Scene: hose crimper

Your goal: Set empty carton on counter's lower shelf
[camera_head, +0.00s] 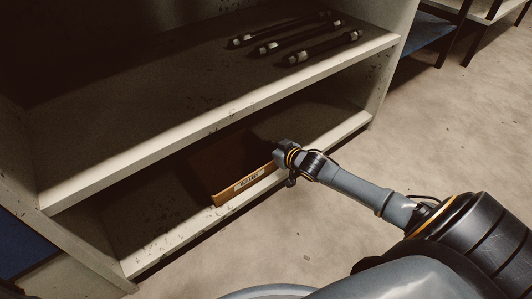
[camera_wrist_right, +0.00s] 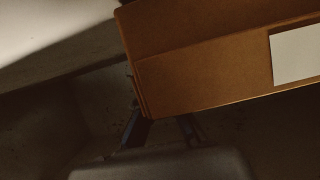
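The brown carton (camera_head: 238,187) with a white label lies on the counter's lower shelf (camera_head: 160,217), close to its front edge, its inner part in deep shadow. In the right wrist view the carton (camera_wrist_right: 205,75) fills the upper right, its label at the right edge. My right gripper (camera_head: 282,160) is at the carton's right end, at the front of the lower shelf. In the wrist view its two fingers (camera_wrist_right: 160,130) stand apart just below the carton's edge. Their tips are dark and partly hidden, so a grip cannot be made out. My left gripper is not in view.
The upper shelf (camera_head: 195,95) overhangs the lower one and carries several dark hose pieces (camera_head: 306,45) at its far right. The counter's right side wall (camera_head: 393,65) closes the lower bay. Bare floor (camera_head: 440,120) lies in front, with a blue-shelved rack (camera_head: 421,30) beyond.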

